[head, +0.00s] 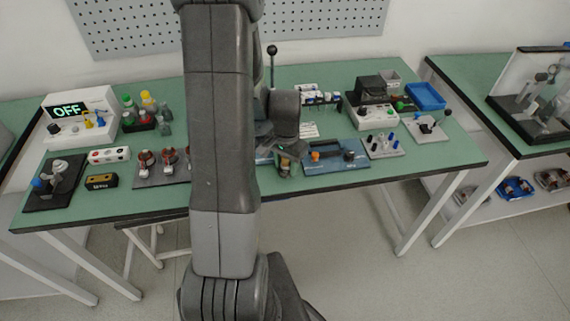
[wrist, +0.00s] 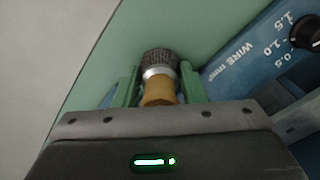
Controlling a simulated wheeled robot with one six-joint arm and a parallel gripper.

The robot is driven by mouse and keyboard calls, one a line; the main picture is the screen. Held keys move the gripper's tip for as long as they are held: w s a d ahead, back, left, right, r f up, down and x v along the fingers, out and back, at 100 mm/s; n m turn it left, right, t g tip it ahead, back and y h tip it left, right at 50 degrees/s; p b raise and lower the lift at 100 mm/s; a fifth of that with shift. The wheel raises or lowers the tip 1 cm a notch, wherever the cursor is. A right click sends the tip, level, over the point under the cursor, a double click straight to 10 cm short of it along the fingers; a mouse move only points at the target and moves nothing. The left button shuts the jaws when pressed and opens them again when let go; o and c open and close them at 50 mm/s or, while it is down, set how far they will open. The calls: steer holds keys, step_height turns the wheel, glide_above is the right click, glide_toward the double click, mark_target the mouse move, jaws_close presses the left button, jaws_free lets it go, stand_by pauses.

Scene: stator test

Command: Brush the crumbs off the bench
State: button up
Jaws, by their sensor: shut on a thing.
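A round brush with a wooden handle, a metal band and dark bristles (wrist: 160,62) is between the green fingers of my gripper (wrist: 160,88), which is shut on it. In the head view my gripper (head: 287,160) is near the front edge of the green bench (head: 330,72), left of a blue device. The brush handle (wrist: 158,93) points back toward the gripper and the bristles face away from it. I cannot make out crumbs in either view. My arm hides the middle of the bench in the head view.
The blue device (head: 337,156) with a wire dial is close on the right; it also shows in the wrist view (wrist: 255,60). A white box reading OFF (head: 80,112), bottles (head: 147,105), a blue tray (head: 426,96) and small fixtures crowd the bench. Bare green surface lies at the right end.

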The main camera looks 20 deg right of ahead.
steer(key=r, duration=0.1)
steer(key=r+p, duration=0.1)
steer(key=r, duration=0.1)
steer(key=shift+s+d+p, duration=0.1)
steer(key=shift+d+p, duration=0.15)
steer(key=shift+p, duration=0.15)
steer(key=shift+r+p, duration=1.7)
steer(key=shift+r, duration=0.8)
steer(key=shift+f+b, duration=0.25)
steer(key=shift+b, duration=0.6)
steer(key=shift+b, duration=0.65)
steer(key=shift+f, duration=0.1)
